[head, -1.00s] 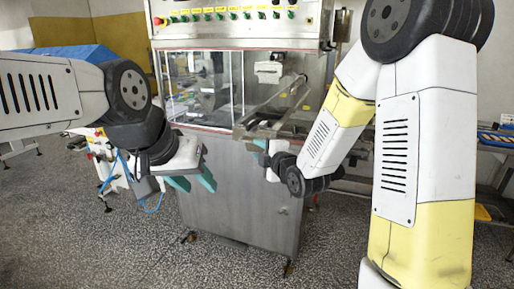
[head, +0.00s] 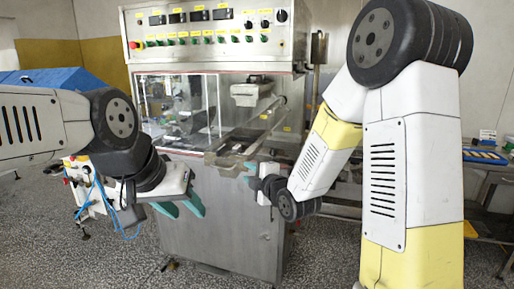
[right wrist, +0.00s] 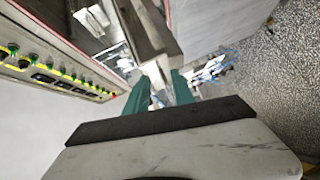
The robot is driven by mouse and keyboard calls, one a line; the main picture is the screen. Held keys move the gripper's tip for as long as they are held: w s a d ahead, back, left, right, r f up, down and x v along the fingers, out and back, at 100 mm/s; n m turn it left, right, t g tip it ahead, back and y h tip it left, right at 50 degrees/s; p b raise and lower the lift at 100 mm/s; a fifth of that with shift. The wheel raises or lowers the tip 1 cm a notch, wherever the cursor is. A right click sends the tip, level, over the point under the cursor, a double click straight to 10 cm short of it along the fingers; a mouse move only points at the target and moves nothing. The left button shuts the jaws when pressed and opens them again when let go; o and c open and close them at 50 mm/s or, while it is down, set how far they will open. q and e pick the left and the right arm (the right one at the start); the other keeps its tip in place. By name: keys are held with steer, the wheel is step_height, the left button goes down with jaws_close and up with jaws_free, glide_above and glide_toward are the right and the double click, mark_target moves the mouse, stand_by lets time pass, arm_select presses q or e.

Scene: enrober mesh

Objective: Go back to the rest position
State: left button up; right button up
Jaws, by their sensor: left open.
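My left gripper (head: 180,208) is in the head view at the lower left. Its teal fingers are spread apart with nothing between them, in front of the machine's lower cabinet. My right gripper (head: 252,176) is near the middle of the head view, beside the end of the machine's trough, partly hidden by its own wrist. In the right wrist view, its two teal fingers (right wrist: 160,92) stand apart. A grey metal bar shows in the gap between them, seemingly beyond the fingertips; I cannot tell how close it is.
A steel machine (head: 215,235) stands ahead, with a button panel (head: 205,30), a clear guard (head: 180,108) and a metal trough (head: 235,150) reaching toward my right gripper. A table with a blue tray (head: 485,156) is at the right. Speckled floor (head: 110,262) is open at the lower left.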

steer(key=s+d+r+m+g+h, duration=0.45)
steer(key=s+d+m, duration=0.45)
steer(key=d+m, duration=0.25)
steer(key=s+d+m+g, duration=0.2)
steer(key=s+m, duration=0.2)
steer(key=s, duration=0.5)
steer(key=s+d+r+m+g, duration=0.1)
steer(key=s+d+m, duration=0.1)
steer(key=s+m, duration=0.3)
steer(key=s+h, duration=0.1)
steer(key=s, duration=0.3)
steer(key=shift+d+r+g, duration=0.2)
steer(key=shift+d+g, duration=0.05)
steer(key=shift+g, duration=0.1)
steer(key=shift+m, duration=0.25)
